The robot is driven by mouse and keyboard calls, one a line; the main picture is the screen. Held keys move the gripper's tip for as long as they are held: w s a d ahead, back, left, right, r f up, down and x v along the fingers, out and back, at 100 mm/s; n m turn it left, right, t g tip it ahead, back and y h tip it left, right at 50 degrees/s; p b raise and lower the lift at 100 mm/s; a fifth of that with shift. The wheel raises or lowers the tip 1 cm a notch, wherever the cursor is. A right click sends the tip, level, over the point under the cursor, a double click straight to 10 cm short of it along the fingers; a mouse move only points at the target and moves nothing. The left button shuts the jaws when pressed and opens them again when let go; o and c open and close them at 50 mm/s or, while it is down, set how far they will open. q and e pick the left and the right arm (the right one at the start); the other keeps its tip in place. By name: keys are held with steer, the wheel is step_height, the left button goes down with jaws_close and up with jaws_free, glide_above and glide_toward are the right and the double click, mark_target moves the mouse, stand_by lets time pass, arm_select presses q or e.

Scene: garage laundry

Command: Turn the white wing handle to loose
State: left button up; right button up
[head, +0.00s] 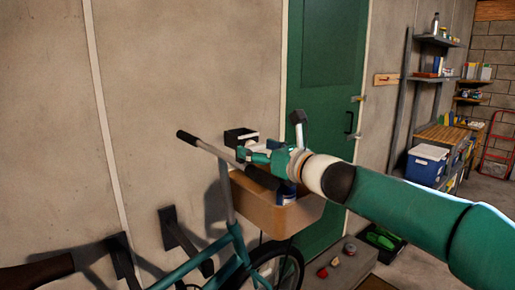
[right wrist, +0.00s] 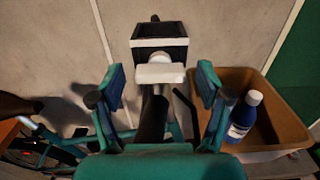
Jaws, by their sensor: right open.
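In the head view a small part of the white handle (head: 249,142) shows under the black block (head: 240,135); the rest is hidden by my gripper. My right gripper (head: 245,153) is open in front of it; its two teal fingers (right wrist: 160,82) stand left and right of the handle, apart from it. My left gripper is not in view.
A teal bicycle (head: 225,255) stands along the wall, its handlebar (head: 205,144) passing close to my right gripper. Its tan basket (head: 265,211), below the gripper, holds a blue bottle (right wrist: 244,115). A green door (head: 330,110) is behind. Shelves (head: 437,80) stand at the right.

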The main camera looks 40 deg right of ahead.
steer(key=shift+w, duration=0.1)
steer(key=shift+c, duration=0.3)
steer(key=c, duration=1.1)
steer(key=shift+a, duration=0.1)
